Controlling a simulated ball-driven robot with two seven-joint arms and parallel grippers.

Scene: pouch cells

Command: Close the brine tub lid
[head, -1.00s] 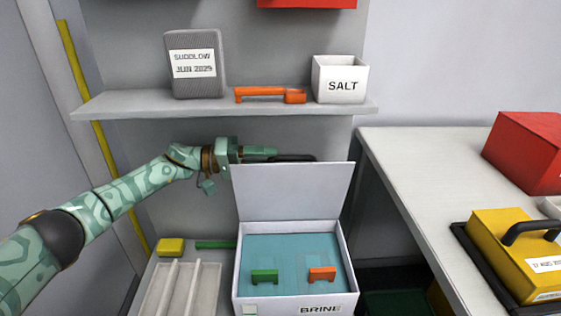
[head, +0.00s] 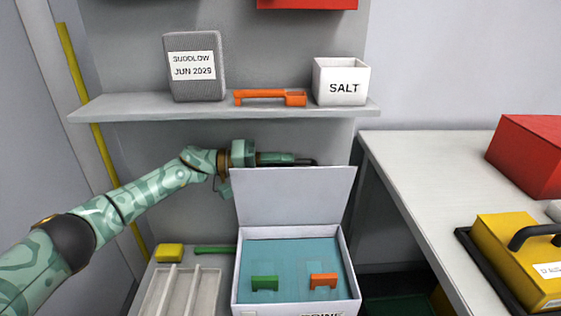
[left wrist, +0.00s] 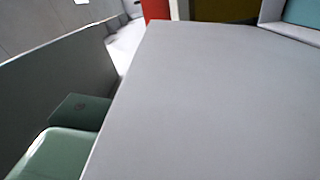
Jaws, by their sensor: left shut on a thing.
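The white brine tub (head: 240,270) stands low in the middle, its printed label partly cut off by the bottom edge. Its lid (head: 295,197) is open and stands nearly upright at the back. Inside, a green clip (head: 264,283) and an orange clip (head: 323,281) show over a blue surface. My left gripper (head: 308,162) is at the lid's top edge, shut on the lid; its fingertips are partly hidden behind it. In the left wrist view the lid (left wrist: 220,95) appears as a big grey panel, with a green finger at lower left. My right gripper is not in view.
A shelf (head: 225,107) above holds a grey block (head: 195,90), an orange tool (head: 268,98) and a salt box (head: 341,88). A divided tray (head: 180,291) lies left of the tub. The right bench (head: 410,165) carries red and yellow boxes.

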